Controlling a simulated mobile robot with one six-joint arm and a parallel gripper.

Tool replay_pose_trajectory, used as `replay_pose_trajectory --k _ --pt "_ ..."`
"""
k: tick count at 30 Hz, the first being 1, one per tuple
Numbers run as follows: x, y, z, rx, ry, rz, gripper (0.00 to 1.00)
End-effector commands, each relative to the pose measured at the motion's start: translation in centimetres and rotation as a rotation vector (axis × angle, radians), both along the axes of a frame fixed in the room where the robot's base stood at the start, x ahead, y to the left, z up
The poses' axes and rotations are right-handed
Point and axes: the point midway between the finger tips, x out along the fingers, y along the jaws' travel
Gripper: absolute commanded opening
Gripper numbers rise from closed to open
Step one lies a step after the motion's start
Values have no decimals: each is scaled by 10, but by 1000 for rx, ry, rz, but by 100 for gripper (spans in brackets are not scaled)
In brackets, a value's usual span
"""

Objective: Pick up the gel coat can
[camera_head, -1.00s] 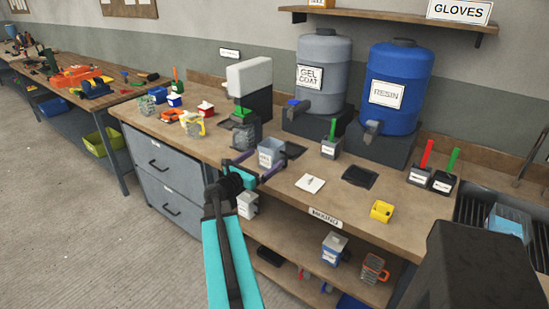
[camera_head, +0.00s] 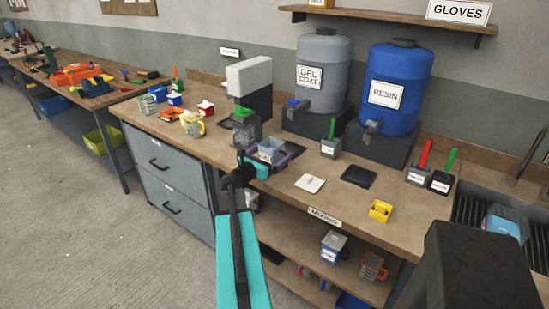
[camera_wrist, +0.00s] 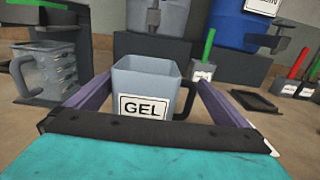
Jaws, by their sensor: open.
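The gel coat can (camera_wrist: 147,88) is a grey, open-topped square container with a white GEL label and a dark handle on its right side. It stands upright on the bench below the grey GEL COAT drum; in the head view the can (camera_head: 271,148) is partly hidden by my gripper. My gripper (camera_head: 269,160) is open, with its purple fingers on either side of the can in the wrist view (camera_wrist: 148,103). I cannot tell whether the fingers touch it.
A clear measuring jug (camera_wrist: 46,72) stands left of the can under a dispenser (camera_head: 250,90). The GEL COAT drum (camera_head: 323,70) and blue RESIN drum (camera_head: 397,85) stand behind.

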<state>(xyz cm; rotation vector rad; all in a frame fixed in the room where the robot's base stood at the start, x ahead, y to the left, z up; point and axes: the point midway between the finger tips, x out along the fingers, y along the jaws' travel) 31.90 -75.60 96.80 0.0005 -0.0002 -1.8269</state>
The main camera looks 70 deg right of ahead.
Motion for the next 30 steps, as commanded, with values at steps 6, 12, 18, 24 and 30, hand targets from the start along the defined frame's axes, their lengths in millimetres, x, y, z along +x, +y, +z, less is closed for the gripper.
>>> replay_pose_trajectory --k 6,12,18,24,30 --pt "-1 -6 1 0 1 -1 100" --pt "-6 -24 1 0 1 -2 100" --pt "-11 -43 0 -1 1 -1 100" --pt "-14 -50 -1 -1 0 -1 100" --pt "-14 -50 -2 -1 0 0 100"
